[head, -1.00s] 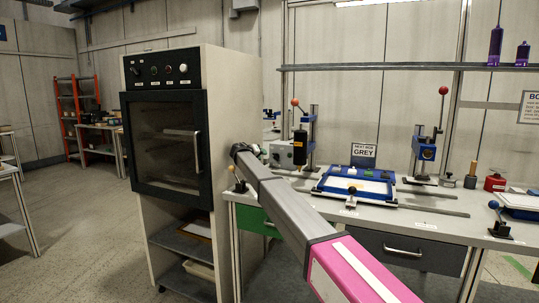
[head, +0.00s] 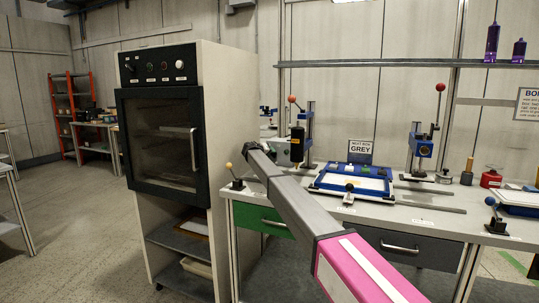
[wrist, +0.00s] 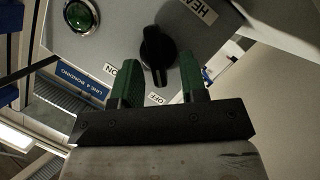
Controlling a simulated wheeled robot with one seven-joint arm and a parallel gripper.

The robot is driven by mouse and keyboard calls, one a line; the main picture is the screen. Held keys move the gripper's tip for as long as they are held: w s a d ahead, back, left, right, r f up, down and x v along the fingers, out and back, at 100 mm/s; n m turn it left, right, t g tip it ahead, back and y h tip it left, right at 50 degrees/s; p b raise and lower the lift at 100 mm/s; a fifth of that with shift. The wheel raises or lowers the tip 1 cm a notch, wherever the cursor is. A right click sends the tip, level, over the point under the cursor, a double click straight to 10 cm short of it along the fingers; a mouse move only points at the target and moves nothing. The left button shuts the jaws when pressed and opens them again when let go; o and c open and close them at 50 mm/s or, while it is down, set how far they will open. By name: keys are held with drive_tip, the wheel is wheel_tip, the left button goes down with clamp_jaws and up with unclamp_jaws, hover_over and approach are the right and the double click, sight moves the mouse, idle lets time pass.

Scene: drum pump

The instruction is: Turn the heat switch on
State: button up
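The heat switch is a black rotary knob (wrist: 157,52) on a grey box face (wrist: 120,25) in the wrist view. A HEAT label (wrist: 198,12) is above right of it, an ON label (wrist: 110,68) at its lower left and an OFF label (wrist: 157,98) below it. The knob's narrow end points toward OFF. My gripper (wrist: 157,82) is open, its green fingers on either side of the knob's lower end, with gaps between. I cannot tell the depth between fingertips and knob. In the head view the grey box (head: 283,152) is partly hidden by my arm, and the gripper is hidden.
A green lamp (wrist: 82,15) is on the same box face. In the head view a press (head: 309,130), a blue tray (head: 352,182) and a small lever (head: 235,180) stand on the bench. A dark-doored oven cabinet (head: 160,145) stands to the left. Floor left of it is open.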

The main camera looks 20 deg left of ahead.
clamp_jaws()
drive_tip(key=shift+d+r+m, duration=0.1)
drive_tip(key=shift+d+m, duration=0.05)
drive_tip(key=shift+m, duration=0.15)
drive_tip(key=shift+d+r+m+y, duration=0.15)
drive_tip(key=shift+d+m+y, duration=0.05)
drive_tip(key=shift+m+y, duration=0.75)
drive_tip(key=m+y, duration=0.1)
drive_tip(key=m, duration=0.1)
drive_tip(key=m+y, duration=0.1)
drive_tip(key=shift+d+m+y, duration=0.25)
drive_tip(key=shift+d+m, duration=0.1)
drive_tip(key=shift+d, duration=0.05)
drive_tip(key=m+y, duration=0.2)
drive_tip(key=m, duration=0.1)
drive_tip(key=shift+d, duration=0.3)
drive_tip(key=shift+d+f+m+t+y, duration=0.1)
drive_tip(key=shift+m+t+y, duration=0.1)
drive_tip(key=shift+m+y, duration=0.4)
drive_tip(key=shift+d+f+m+t+y, duration=0.1)
drive_tip(key=shift+m+t+y, duration=0.15)
drive_tip(key=shift+m, duration=0.65)
drive_tip(key=shift+y, duration=0.25)
